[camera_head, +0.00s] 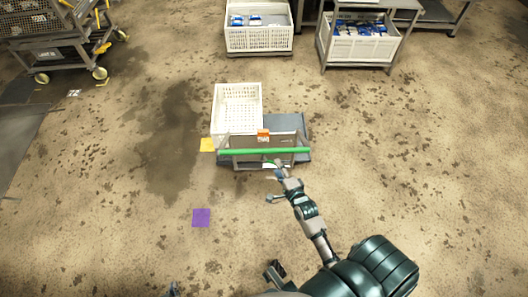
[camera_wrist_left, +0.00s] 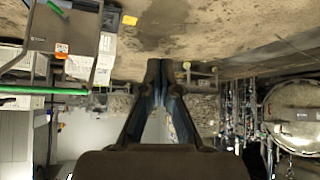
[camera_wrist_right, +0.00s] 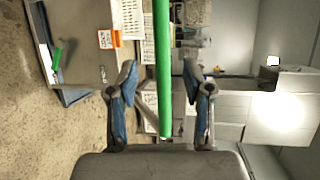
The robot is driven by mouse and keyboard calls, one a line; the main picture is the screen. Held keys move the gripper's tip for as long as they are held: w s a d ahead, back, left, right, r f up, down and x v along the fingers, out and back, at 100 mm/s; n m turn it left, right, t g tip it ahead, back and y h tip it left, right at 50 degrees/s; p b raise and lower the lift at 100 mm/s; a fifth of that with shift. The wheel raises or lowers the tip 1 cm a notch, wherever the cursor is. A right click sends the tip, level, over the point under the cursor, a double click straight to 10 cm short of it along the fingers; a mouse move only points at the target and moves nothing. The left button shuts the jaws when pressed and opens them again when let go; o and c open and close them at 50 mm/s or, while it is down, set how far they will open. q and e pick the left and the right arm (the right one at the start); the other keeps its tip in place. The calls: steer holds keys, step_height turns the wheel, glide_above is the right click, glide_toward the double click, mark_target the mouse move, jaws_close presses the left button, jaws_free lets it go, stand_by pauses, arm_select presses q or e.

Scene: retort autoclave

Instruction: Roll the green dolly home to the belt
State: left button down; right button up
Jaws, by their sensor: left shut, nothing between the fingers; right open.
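The green dolly has a grey deck (camera_head: 292,127), an upright grey frame and a green push bar (camera_head: 230,152). A white perforated crate (camera_head: 237,103) stands at its left part; I cannot tell how fully it rests on the deck. My right gripper (camera_head: 276,169) is open just in front of the bar, right of its middle. In the right wrist view the bar (camera_wrist_right: 163,50) runs between the open fingers, which are not closed on it. My left gripper (camera_wrist_left: 161,66) is shut and empty, away from the dolly; in the left wrist view the bar (camera_wrist_left: 40,90) shows at the left.
A yellow floor square (camera_head: 207,145) lies left of the dolly and a purple one (camera_head: 201,217) lies nearer. White crates with blue packs (camera_head: 258,38) stand behind. A wheeled cart (camera_head: 60,50) is at the far left. Stained open floor surrounds the dolly.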

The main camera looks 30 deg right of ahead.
mark_target(265, 152)
steer(key=x, duration=0.3)
steer(key=a+b+x, duration=0.1)
steer(key=x, duration=0.2)
steer(key=b+x, duration=0.1)
steer(key=x, duration=0.2)
steer(key=shift+w+a, duration=0.15)
steer(key=shift+w, duration=0.4)
steer(key=shift+w+f, duration=0.1)
steer(key=shift+w, duration=0.15)
steer(key=shift+w+d+f, duration=0.1)
steer(key=shift+w+d, duration=0.05)
steer(key=shift+d, duration=0.45)
arm_select(q)
steer(key=w+d+r+t+h, duration=0.1)
steer(key=w+r+t, duration=0.4)
steer(key=w, duration=0.1)
steer(key=shift+w+d+t+h, duration=0.15)
steer(key=shift+d+t+h, duration=0.15)
arm_select(e)
steer(key=shift+a, duration=0.4)
jaws_close()
